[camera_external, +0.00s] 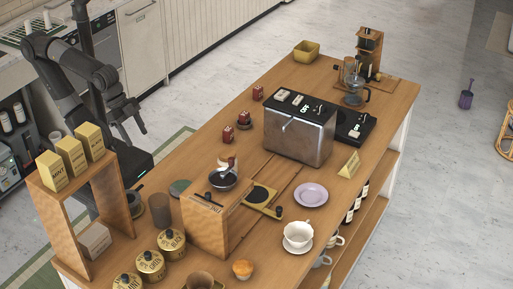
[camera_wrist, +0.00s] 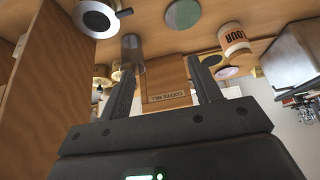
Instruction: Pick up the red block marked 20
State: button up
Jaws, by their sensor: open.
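Three small red blocks stand along the left edge of the wooden cart top in the external view: a far one (camera_external: 258,93), a middle one (camera_external: 244,117) and a near one (camera_external: 228,136). Their markings are too small to read, so I cannot tell which is marked 20. The middle block seems to sit on a dark round base. My gripper (camera_wrist: 163,80) is open and empty in the wrist view, with no red block between its fingers. My arm is folded beside the cart's left side, apart from the blocks.
A silver espresso machine (camera_external: 297,135) stands right of the blocks. A wooden shelf (camera_external: 47,208) with yellow boxes is at the near left.

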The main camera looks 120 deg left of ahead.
jog(key=shift+o, duration=0.4)
jog(key=n+g, duration=0.1)
jog(key=g, duration=0.5)
send_over(226, 128)
jog(key=f, duration=0.9)
jog(key=shift+w+d+f, duration=0.15)
jog(key=shift+w+d, duration=0.05)
jog(key=shift+w, duration=0.1)
jog(key=shift+a+f, duration=0.15)
jog(key=shift+f, duration=0.2)
notch_tip(226, 128, down, 5)
jog(key=shift+r, duration=0.2)
jog(key=f, duration=0.5)
jog(key=shift+s+f, duration=0.3)
